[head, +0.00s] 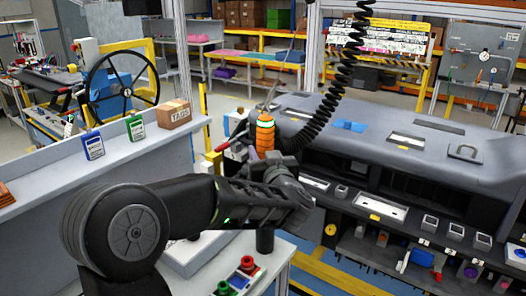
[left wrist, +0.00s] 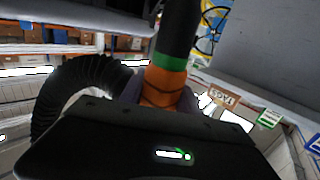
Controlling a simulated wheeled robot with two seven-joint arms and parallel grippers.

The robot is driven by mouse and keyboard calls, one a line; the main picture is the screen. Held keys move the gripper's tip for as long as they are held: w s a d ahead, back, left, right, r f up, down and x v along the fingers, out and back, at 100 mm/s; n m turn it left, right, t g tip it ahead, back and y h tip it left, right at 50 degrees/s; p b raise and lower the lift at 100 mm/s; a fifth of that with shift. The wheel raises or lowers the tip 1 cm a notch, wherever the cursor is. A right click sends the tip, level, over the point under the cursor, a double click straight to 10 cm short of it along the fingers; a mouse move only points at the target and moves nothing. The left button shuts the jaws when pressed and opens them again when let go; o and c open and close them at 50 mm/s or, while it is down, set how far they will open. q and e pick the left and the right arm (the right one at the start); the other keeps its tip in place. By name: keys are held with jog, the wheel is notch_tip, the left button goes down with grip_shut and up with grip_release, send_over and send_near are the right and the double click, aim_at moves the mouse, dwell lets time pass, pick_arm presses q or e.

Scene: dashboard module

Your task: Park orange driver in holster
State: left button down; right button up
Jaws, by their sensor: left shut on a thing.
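The orange driver (head: 264,135) has an orange body with a green band and stands roughly upright. My left gripper (head: 268,158) is shut on its lower part, above the front left corner of the dashboard. In the left wrist view the driver (left wrist: 166,88) shows orange with a green band and a dark end, just beyond my gripper's dark housing. A black coiled cord (head: 345,75) hangs from above and curves down to the driver. I cannot clearly make out the holster; my arm and gripper hide part of that area. My right gripper is not in view.
The grey dashboard (head: 450,150) fills the right side. A bench below my arm holds a red button (head: 247,264) and a green one (head: 223,287).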

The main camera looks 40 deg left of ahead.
pick_arm(q)
jog(key=shift+f+b, duration=5.9)
jog(key=shift+f, duration=2.15)
jog(key=c, duration=0.8)
grip_release()
jog(key=shift+f, duration=0.1)
jog(key=v, duration=0.7)
jog(key=shift+s+d+b, duration=0.25)
jog(key=shift+b, duration=0.1)
